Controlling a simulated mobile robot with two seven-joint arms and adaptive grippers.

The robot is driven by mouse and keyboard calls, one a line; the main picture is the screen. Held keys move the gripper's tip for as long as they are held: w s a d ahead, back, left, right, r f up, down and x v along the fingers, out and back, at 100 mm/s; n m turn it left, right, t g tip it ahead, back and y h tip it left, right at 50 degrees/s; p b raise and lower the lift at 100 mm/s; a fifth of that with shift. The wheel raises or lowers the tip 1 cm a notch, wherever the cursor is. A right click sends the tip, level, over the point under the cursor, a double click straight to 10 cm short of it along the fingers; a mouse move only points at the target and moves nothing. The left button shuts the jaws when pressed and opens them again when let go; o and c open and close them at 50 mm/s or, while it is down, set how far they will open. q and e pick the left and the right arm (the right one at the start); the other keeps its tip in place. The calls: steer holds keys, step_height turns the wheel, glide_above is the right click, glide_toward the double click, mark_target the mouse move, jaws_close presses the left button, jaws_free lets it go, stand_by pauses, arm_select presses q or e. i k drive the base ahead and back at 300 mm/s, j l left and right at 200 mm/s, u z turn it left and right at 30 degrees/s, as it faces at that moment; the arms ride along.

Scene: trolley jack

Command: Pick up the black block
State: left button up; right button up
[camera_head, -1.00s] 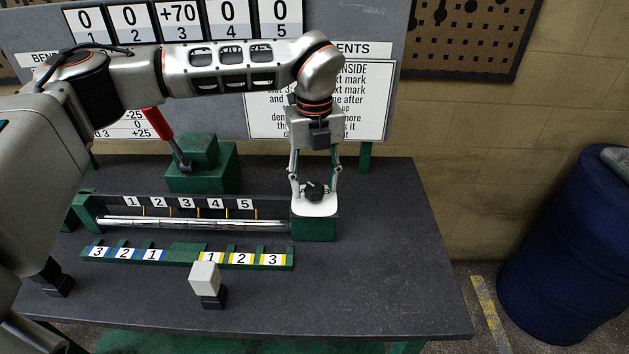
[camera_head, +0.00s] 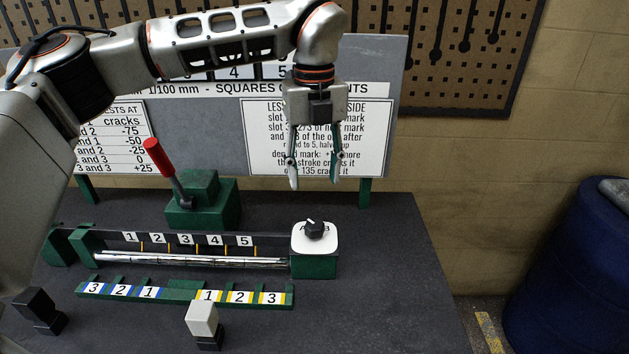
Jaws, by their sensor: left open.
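The black block (camera_head: 38,303) sits on a small dark stand near the bench's front left. Part of its left side is close to my arm in the picture. My left gripper (camera_head: 314,181) is open and empty, fingers pointing down, raised above the bench's back right and in front of the sign board. It is far to the right of the black block and above the black knob (camera_head: 315,229) on a white plate. My right gripper does not show.
A white block (camera_head: 202,318) stands on a dark stand at the front. A numbered green rack (camera_head: 180,292) and a slotted rail with a metal bar (camera_head: 190,260) lie mid-bench. A green block with a red-handled lever (camera_head: 160,160) stands behind. The bench's right side is clear.

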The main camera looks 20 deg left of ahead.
mark_target(33, 304)
steer(key=k, duration=1)
